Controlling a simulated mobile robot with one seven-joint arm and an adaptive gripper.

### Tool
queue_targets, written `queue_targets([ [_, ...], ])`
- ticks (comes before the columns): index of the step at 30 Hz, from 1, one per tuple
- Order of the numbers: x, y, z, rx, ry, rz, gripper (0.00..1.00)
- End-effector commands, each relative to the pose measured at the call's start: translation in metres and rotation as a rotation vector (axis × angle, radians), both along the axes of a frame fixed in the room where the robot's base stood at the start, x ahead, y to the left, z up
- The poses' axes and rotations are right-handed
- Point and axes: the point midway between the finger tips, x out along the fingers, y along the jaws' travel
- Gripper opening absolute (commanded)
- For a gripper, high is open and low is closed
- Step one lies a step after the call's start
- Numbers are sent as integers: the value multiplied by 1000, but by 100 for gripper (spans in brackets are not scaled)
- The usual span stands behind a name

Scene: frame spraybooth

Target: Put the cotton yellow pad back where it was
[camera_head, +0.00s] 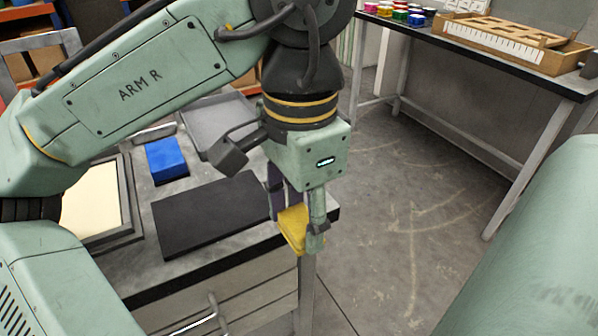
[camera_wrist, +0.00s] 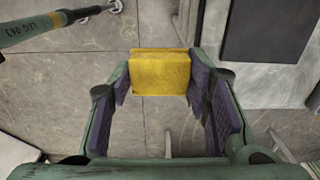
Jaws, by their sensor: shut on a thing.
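The yellow pad (camera_head: 293,228) is held in my gripper (camera_head: 297,238), just off the right front corner of the workbench (camera_head: 215,258) and above the floor. In the wrist view the yellow pad (camera_wrist: 160,72) sits between the fingertips of my gripper (camera_wrist: 158,85), with a finger against each side. The pad is partly hidden by a finger in the head view. Where the pad was before cannot be told from these frames.
On the bench are a dark flat mat (camera_head: 212,213), a blue block (camera_head: 166,159), a grey tray (camera_head: 222,124) and a framed pale panel (camera_head: 95,203). A second table (camera_head: 480,55) at the back right bears coloured jars (camera_head: 400,14) and a wooden rack (camera_head: 512,40). Floor between is clear.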

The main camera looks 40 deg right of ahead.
Motion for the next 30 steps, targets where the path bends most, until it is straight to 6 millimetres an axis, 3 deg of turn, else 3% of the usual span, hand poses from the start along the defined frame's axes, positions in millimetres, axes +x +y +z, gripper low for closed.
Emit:
queue_targets([
  [5,11,-9,-2,1,4,-11,22],
  [15,82,-65,-9,2,4,-9,22],
  [21,114,-90,-14,1,3,-10,22],
  [26,123,-97,-17,1,1,-12,22],
  [30,122,-97,-31,2,4,-14,22],
])
